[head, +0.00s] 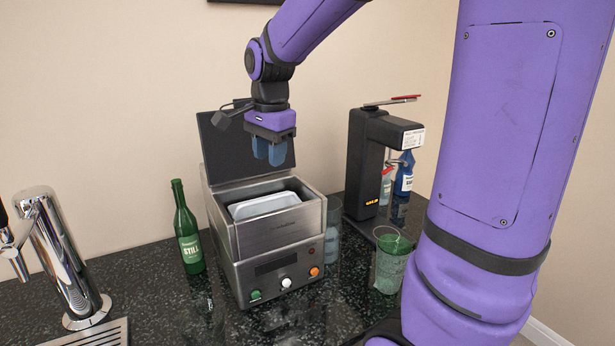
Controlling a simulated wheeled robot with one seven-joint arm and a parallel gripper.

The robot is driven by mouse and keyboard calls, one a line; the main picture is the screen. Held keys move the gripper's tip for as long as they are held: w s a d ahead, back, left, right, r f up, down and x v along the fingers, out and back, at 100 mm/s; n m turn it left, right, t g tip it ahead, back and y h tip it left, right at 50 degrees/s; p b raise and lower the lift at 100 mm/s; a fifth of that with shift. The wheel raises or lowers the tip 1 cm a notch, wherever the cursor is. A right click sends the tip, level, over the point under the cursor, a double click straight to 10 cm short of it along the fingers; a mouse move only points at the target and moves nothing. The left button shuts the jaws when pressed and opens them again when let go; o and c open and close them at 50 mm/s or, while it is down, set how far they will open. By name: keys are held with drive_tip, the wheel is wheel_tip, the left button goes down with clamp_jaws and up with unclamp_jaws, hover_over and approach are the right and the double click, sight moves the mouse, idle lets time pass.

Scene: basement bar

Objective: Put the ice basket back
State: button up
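The white ice basket (265,205) sits inside the open top of a steel ice machine (280,242). Only its pale upper part shows; the rest is hidden by the machine's walls. The dark lid (228,150) of the machine stands raised at the back. My gripper (269,163) points down above the opening, with its blue fingertips clear of the basket. Nothing is seen held in it. The two fingers look close together from this angle, and the gap between them is unclear.
A green bottle (187,235) stands left of the machine, and a steel tap (62,260) is further left. A clear glass (333,235) stands close at the machine's right. A green-tinted cup (390,262) and a black dispenser (368,165) are further right.

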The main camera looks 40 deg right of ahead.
drive_tip(key=s+a+r+n+t, duration=0.1)
drive_tip(key=s+a+n+t, duration=0.1)
drive_tip(key=s+n, duration=0.6)
drive_tip(key=s+a+r+n+t, duration=0.1)
drive_tip(key=s+a+n+t, duration=0.1)
drive_tip(key=s+n, duration=0.6)
drive_tip(key=s+a, duration=0.1)
drive_tip(key=s, duration=0.3)
drive_tip(key=shift+r, duration=0.2)
drive_tip(key=shift+s, duration=0.1)
